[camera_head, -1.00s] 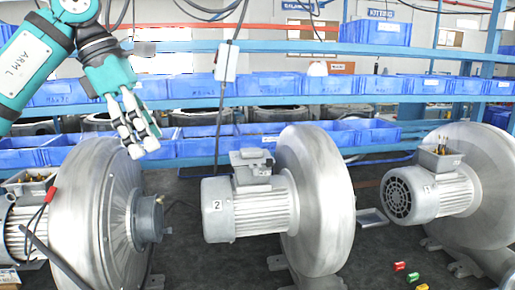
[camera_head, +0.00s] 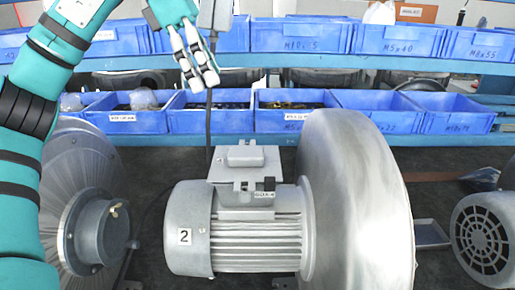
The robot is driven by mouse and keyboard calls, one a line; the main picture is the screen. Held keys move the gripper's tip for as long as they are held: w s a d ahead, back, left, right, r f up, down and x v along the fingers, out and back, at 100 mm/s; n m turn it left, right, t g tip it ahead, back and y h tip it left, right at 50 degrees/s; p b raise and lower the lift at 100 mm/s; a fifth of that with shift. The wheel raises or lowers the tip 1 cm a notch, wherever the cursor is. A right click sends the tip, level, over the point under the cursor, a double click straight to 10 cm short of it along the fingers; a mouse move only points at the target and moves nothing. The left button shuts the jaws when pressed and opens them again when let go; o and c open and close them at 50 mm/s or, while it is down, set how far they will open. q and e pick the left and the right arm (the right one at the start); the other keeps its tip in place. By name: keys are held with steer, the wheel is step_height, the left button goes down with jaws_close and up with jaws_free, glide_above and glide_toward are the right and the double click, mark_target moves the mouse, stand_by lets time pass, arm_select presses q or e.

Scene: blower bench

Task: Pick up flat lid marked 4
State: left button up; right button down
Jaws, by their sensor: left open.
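My left gripper (camera_head: 203,82) hangs at the upper middle left, fingers down and apart, with nothing between them. In the picture it is above the motor marked 2 (camera_head: 250,232), in front of the blue bins, and apart from the motor. A grey terminal box (camera_head: 244,180) sits on that motor. A flat grey lid-like piece (camera_head: 245,156) shows on its top. A small label on the box front seems to end in 4, but is too small to read surely. I cannot tell whether this piece is the lid marked 4. My right gripper is not in view.
A large blower housing (camera_head: 355,205) stands right of the motor, another (camera_head: 78,180) at left. A vented motor end (camera_head: 482,235) is at the right edge. A shallow grey tray (camera_head: 430,233) lies on the dark bench. Blue bins (camera_head: 291,108) line the back. A cable hangs beside the gripper.

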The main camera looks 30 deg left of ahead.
arm_select(q)
steer(key=b, duration=0.3)
glide_toward(246, 151)
steer(key=x, duration=0.3)
steer(key=shift+d+f+p, duration=0.1)
steer(key=shift+d+p, duration=0.1)
steer(key=shift+p, duration=0.2)
steer(key=shift+f, duration=0.2)
steer(key=p+x, duration=0.1)
steer(key=x, duration=0.3)
steer(key=shift+w+f+p, duration=0.1)
steer(key=shift+f+p, duration=0.3)
steer(key=shift+f, duration=0.05)
steer(key=shift+d+f, duration=0.15)
steer(key=shift+f, duration=0.15)
steer(key=c, duration=1.4)
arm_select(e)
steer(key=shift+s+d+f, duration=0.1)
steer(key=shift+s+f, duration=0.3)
arm_select(q)
steer(key=shift+o, duration=0.2)
steer(key=shift+r, duration=0.1)
